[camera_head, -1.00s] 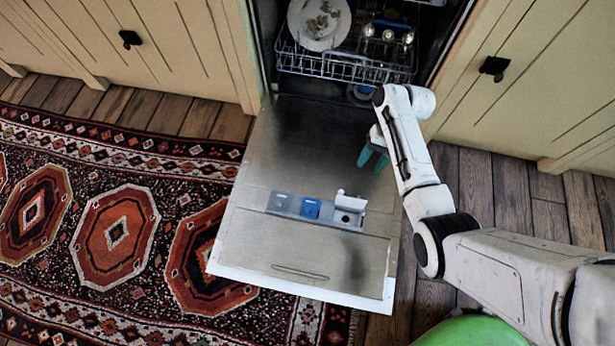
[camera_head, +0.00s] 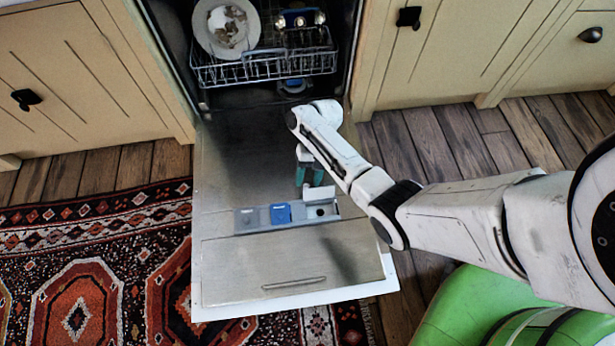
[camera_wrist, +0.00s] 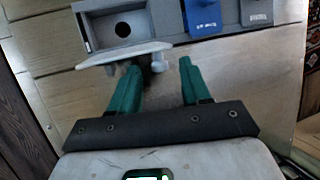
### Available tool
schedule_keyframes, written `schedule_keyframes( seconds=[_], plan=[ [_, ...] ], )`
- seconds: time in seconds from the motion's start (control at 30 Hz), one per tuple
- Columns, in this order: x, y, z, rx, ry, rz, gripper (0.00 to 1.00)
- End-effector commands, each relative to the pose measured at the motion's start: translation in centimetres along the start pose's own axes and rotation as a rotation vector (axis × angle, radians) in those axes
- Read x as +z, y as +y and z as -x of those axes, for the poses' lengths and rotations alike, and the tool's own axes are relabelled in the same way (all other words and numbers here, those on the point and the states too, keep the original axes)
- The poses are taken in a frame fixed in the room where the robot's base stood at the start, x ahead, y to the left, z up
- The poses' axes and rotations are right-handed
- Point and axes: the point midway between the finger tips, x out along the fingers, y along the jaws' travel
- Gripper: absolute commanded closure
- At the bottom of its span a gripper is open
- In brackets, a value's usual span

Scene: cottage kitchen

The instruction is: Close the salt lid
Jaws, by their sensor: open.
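The salt lid (camera_head: 318,192) is a pale flap standing open at the right end of the dispenser strip on the lowered dishwasher door. It shows in the wrist view (camera_wrist: 125,53) as a light plate edge along the salt compartment (camera_wrist: 90,30), which has a dark round hole. The compartment is uncovered (camera_head: 321,211). My gripper (camera_head: 310,178) has two teal fingers, just beyond the lid on the dishwasher side. In the wrist view my gripper (camera_wrist: 158,64) is open, its left fingertip close to the lid's edge; contact cannot be told.
A blue lid (camera_head: 281,213) and a grey lid (camera_head: 247,218) lie flat beside the salt compartment. The dishwasher door (camera_head: 240,160) is lowered over the floor. A rack (camera_head: 265,68) with a plate (camera_head: 227,27) is inside. A patterned rug (camera_head: 110,270) lies to the left.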

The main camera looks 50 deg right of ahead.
Motion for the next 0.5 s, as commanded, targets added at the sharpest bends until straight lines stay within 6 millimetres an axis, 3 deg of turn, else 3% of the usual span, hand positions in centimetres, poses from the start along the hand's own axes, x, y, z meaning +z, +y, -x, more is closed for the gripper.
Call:
schedule_keyframes(
  seconds=[0.13,0.43,0.5],
  plan=[
    [-0.06,0.01,-0.96,-0.001,0.001,0.000,0.53],
    [0.00,-0.03,-1.02,0.000,0.001,0.000,0.53],
    [0.00,-0.03,-1.02,0.000,0.001,0.000,0.60]
  ],
)
